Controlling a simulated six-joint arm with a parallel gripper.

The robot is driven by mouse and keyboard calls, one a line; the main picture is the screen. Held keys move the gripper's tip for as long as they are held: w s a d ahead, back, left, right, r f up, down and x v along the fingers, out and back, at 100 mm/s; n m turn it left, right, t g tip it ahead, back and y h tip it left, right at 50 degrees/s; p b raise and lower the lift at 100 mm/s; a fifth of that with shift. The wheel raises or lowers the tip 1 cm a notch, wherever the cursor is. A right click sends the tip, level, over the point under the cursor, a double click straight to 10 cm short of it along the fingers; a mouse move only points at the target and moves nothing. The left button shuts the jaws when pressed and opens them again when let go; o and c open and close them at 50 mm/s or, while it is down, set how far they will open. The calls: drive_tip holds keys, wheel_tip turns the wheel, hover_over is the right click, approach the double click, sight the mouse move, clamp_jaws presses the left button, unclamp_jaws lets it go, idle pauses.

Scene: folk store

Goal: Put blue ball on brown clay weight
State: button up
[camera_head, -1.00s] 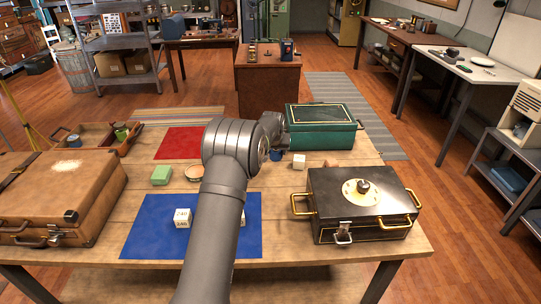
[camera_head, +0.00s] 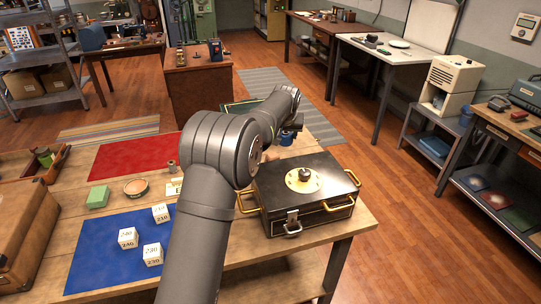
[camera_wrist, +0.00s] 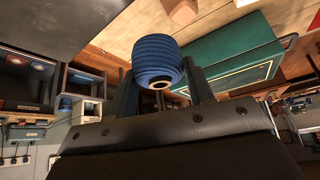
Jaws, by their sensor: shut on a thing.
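In the wrist view a ribbed blue ball (camera_wrist: 157,60) with a small hole facing the camera is between the two fingers of my gripper (camera_wrist: 162,72). My gripper is shut on it. A rounded brown clay piece (camera_wrist: 182,11), which looks like the brown clay weight, shows beyond the ball on the wooden table. In the head view part of this brown piece (camera_head: 272,154) shows behind the black metal box, with my arm partly in front. My gripper (camera_head: 291,131) is near it on the far right side; its fingers are mostly hidden there.
The black metal box (camera_head: 326,200) with gold handles stands close in front. A green box (camera_wrist: 232,55) stands beside the ball. White number cubes (camera_head: 128,238) lie on a blue mat (camera_head: 100,262). A red mat (camera_head: 135,155) is clear.

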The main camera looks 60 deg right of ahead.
drive_tip(key=s+d+r, duration=0.1)
drive_tip(key=s, duration=0.3)
hover_over(273, 155)
wheel_tip(273, 155, down, 7)
drive_tip(key=shift+r, duration=0.2)
drive_tip(key=shift+w+f, duration=0.1)
drive_tip(key=shift+f, duration=1.85)
drive_tip(key=shift+f, duration=0.1)
drive_tip(key=o, duration=1)
drive_tip(key=shift+c, duration=0.2)
